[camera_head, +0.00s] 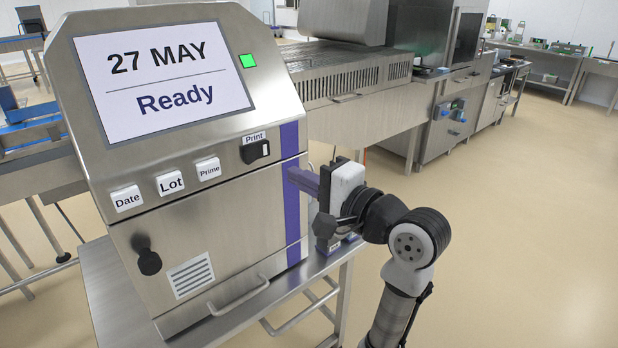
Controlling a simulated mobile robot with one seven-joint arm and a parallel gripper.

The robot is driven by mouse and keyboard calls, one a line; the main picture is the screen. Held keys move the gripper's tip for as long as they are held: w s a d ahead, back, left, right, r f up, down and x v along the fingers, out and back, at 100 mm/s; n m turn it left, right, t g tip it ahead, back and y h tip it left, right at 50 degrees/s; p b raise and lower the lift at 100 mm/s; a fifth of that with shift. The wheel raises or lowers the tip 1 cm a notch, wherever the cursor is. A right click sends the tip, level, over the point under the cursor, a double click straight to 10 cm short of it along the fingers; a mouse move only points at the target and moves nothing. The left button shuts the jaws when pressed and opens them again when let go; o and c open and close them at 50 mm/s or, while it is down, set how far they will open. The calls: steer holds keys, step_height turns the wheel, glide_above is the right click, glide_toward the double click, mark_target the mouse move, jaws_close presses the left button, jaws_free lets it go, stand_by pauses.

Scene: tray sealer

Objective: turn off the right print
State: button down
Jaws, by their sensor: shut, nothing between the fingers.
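One switch labelled Print (255,151) shows, a black control with a small white mark at its right side. It sits on the upper right of the front of a steel printer (225,225). The printer's screen (163,80) reads "27 MAY" and "Ready", and a green light (247,61) is lit beside it. My gripper (293,175) is shut and empty, pointing left, to the right of and slightly below the Print switch. Its fingertips overlap the purple stripe in the picture; I cannot tell whether they touch the printer.
Buttons Date (127,198), Lot (170,183) and Prime (208,169) line the panel. A black knob (149,262) and a bar handle (238,297) project below. The printer stands on a steel table (105,285). A large steel machine (365,120) is behind; open floor lies right.

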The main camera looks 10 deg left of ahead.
mark_target(253, 154)
steer(key=p+x, duration=0.1)
steer(key=x, duration=0.8)
steer(key=shift+w+a+p, duration=0.15)
steer(key=shift+a+p, duration=0.2)
steer(key=shift+p, duration=0.05)
steer(key=shift+a+p, duration=0.15)
steer(key=shift+p, duration=0.15)
